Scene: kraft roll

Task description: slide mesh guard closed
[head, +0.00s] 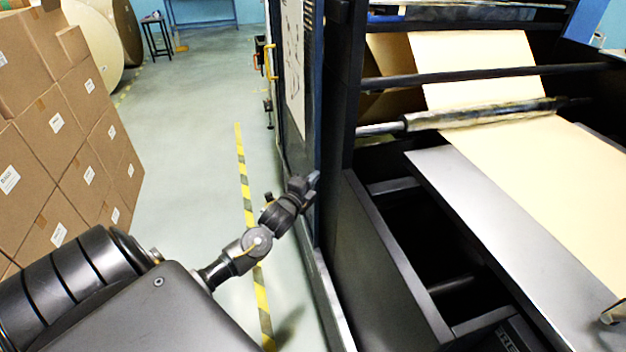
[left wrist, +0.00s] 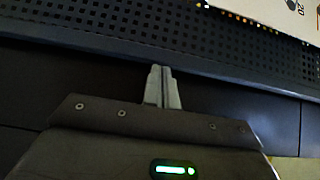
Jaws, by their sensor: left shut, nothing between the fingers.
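The mesh guard (head: 298,140) is a tall dark panel along the left side of the black machine, with a white sheet on its upper part. In the left wrist view, its perforated dark mesh (left wrist: 130,38) runs across the top with a solid rail below it. My left gripper (head: 314,180) is at the lower part of the panel in the head view. Its fingers are shut and empty. In the left wrist view, the fingertips (left wrist: 161,70) reach up to the rail's lower edge; I cannot tell if they touch it. My right gripper is not in view.
Stacked cartons (head: 75,150) stand on the left. A yellow-black floor line (head: 244,180) runs beside the machine. A yellow handle (head: 271,61) sits farther along its side. Cream paper (head: 530,170) runs over rollers on the right, beside an open dark bay (head: 430,240). The aisle floor is clear.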

